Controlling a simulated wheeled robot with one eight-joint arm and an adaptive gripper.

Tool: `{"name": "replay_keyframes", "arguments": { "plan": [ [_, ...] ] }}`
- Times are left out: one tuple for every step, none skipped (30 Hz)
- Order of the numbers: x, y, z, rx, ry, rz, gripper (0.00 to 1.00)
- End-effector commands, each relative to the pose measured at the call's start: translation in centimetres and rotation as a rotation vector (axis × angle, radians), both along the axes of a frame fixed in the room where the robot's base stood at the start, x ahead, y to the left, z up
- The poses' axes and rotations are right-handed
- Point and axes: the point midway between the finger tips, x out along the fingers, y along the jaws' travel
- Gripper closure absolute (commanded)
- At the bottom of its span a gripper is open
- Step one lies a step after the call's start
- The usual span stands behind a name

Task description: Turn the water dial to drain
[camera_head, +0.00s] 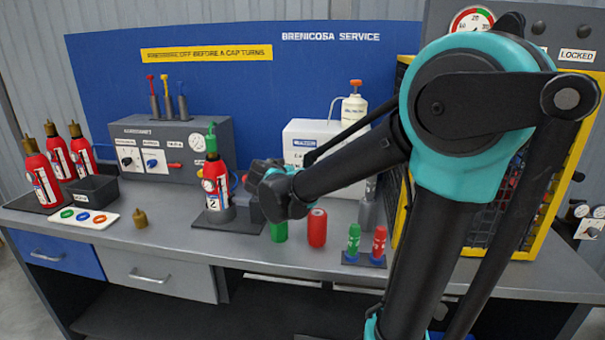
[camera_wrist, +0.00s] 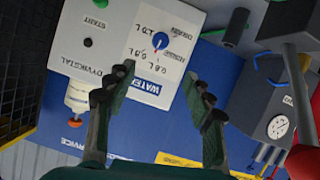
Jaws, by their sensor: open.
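The water dial (camera_wrist: 160,40) is a small blue knob on a white panel (camera_wrist: 152,62) labelled WATER, in the upper middle of the wrist view. Litre marks and small words ring it; its pointer direction is too small to read. The panel is on a white box (camera_head: 305,135), partly hidden by my arm in the head view. My gripper (camera_wrist: 160,78) is open and empty, its two dark fingers spread on either side of the WATER label, apart from the dial. In the head view my gripper (camera_head: 272,190) is in front of the box's left part.
A red extinguisher (camera_head: 216,185) with a green top stands close left of my gripper. A green can (camera_head: 279,230) and a red can (camera_head: 317,228) stand below it. A grey panel box (camera_head: 180,140) is further left. A yellow-framed cage (camera_head: 548,215) is at right.

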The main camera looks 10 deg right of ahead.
Motion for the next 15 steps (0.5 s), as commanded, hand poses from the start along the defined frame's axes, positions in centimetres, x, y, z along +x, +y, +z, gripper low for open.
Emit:
{"name": "replay_keyframes", "arguments": {
  "plan": [
    [0.1,-0.1,0.0,0.005,-0.002,-0.001,0.48],
    [0.3,-0.1,-0.1,0.007,-0.001,-0.001,0.48],
    [0.5,-0.2,-0.2,0.007,-0.001,-0.002,0.48],
    [0.8,-0.3,-0.3,0.007,-0.001,-0.002,0.48],
    [1.1,-0.5,-0.5,0.005,-0.001,-0.002,0.48],
    [1.6,-0.7,-0.7,0.006,-0.002,-0.004,0.48],
    [2.0,-0.9,-0.9,0.006,-0.002,-0.004,0.48],
    [2.5,-1.1,-1.0,0.006,-0.002,-0.004,0.48],
    [3.1,-1.3,-1.3,0.004,-0.002,-0.004,0.48],
    [3.6,-1.5,-1.5,0.005,-0.001,-0.004,0.48],
    [4.1,-1.7,-1.8,0.005,-0.001,-0.004,0.48],
    [4.7,-1.9,-2.0,0.006,-0.002,-0.004,0.48],
    [5.2,-2.2,-2.2,0.005,-0.002,-0.005,0.48],
    [5.7,-2.4,-2.4,0.005,-0.001,-0.004,0.48],
    [6.3,-2.6,-2.7,0.004,-0.002,-0.003,0.48]
  ]
}}
